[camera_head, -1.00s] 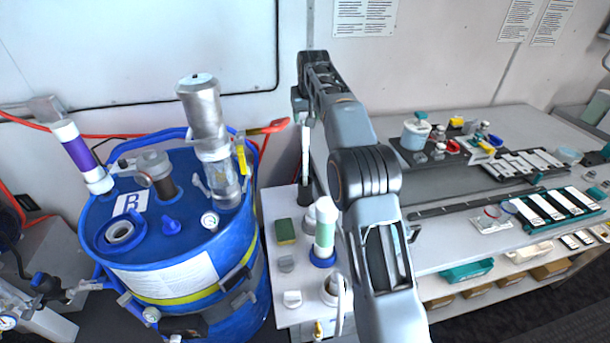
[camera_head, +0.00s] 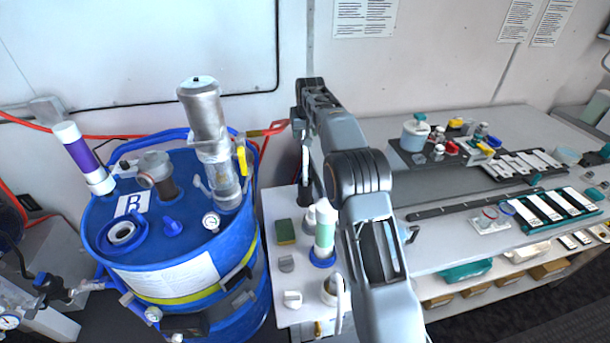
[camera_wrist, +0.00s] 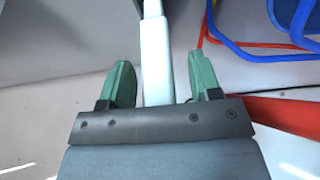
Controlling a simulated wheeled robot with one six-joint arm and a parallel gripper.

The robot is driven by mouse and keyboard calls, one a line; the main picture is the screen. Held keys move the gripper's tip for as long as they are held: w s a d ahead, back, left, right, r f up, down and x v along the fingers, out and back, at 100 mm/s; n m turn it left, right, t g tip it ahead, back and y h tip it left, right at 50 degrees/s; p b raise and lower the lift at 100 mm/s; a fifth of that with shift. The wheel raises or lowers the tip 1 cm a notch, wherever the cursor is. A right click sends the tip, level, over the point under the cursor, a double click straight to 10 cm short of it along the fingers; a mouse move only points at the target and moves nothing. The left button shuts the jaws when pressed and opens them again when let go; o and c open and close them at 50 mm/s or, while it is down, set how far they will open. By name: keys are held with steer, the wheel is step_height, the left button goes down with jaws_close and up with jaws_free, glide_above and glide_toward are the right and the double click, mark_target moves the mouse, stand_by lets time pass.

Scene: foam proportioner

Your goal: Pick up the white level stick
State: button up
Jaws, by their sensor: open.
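The white level stick (camera_head: 305,165) stands upright in a dark holder (camera_head: 305,196) on the small white side table. Its upper part is hidden by my gripper in the head view. In the wrist view the stick (camera_wrist: 156,58) runs between the two green fingers. My gripper (camera_wrist: 158,80) is open, with a finger on each side of the stick and visible gaps between. In the head view my gripper (camera_head: 301,128) is at the stick's upper part, its fingers hard to make out.
A blue drum (camera_head: 180,245) with fittings on top stands left of the table. A green-and-white bottle (camera_head: 325,230) and a yellow-green sponge (camera_head: 285,231) are near the holder. A red hose handle (camera_head: 275,128) lies close left of my gripper. A workbench (camera_head: 440,240) is at right.

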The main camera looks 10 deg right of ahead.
jaws_close()
stand_by(0.3)
steer(key=shift+r, duration=0.15)
steer(key=shift+r, duration=0.2)
step_height(320, 180, up, 12)
steer(key=p, duration=0.5)
steer(key=shift+f, duration=0.25)
steer(key=s+a+b, duration=1.2)
steer(key=s+b, duration=0.1)
steer(key=shift+a, duration=0.2)
